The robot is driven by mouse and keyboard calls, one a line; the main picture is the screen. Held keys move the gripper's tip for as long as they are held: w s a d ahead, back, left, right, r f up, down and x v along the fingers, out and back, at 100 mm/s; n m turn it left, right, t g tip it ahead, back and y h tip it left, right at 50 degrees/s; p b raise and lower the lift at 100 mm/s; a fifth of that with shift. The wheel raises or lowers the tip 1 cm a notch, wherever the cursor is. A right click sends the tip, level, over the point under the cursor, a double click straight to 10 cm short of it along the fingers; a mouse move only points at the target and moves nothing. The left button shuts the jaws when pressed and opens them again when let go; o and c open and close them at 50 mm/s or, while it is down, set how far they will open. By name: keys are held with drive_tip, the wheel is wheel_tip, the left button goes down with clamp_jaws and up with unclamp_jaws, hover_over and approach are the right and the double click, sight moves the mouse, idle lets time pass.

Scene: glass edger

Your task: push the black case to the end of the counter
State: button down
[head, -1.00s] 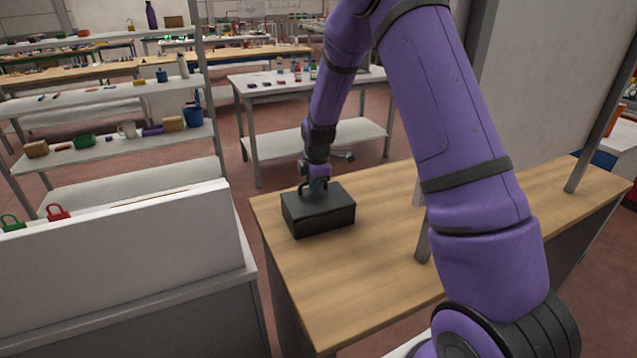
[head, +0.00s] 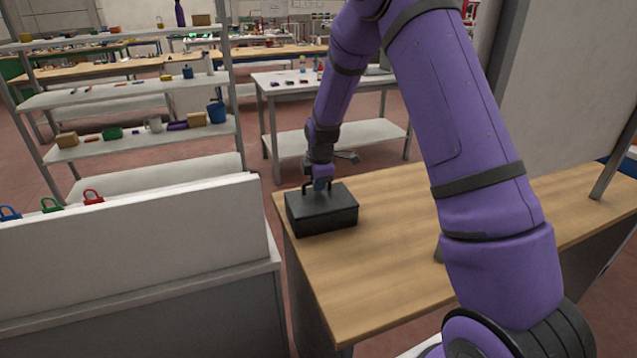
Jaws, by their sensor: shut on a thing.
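The black case (head: 322,215) is a low dark box with a handle on its top. It sits flat on the wooden counter (head: 395,270), at the counter's far left corner, with its left side close to the left edge. My gripper (head: 318,186) comes down from above onto the top of the case and is shut on the handle. The fingertips are small and partly hidden at the handle.
A white panel and cabinet (head: 130,265) stand left of the counter, with coloured padlocks (head: 92,197) behind the panel. A shelf unit (head: 150,138) and a grey table (head: 335,85) stand beyond. A grey post (head: 612,165) rises from the counter's right part.

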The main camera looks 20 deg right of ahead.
drive_tip(key=c, duration=1.1)
unclamp_jaws()
drive_tip(key=shift+o, duration=0.2)
drive_tip(key=shift+r, duration=0.1)
wheel_tip(320, 180, up, 10)
drive_tip(key=s, duration=0.2)
drive_tip(key=shift+r, duration=0.2)
drive_tip(key=shift+a, duration=0.1)
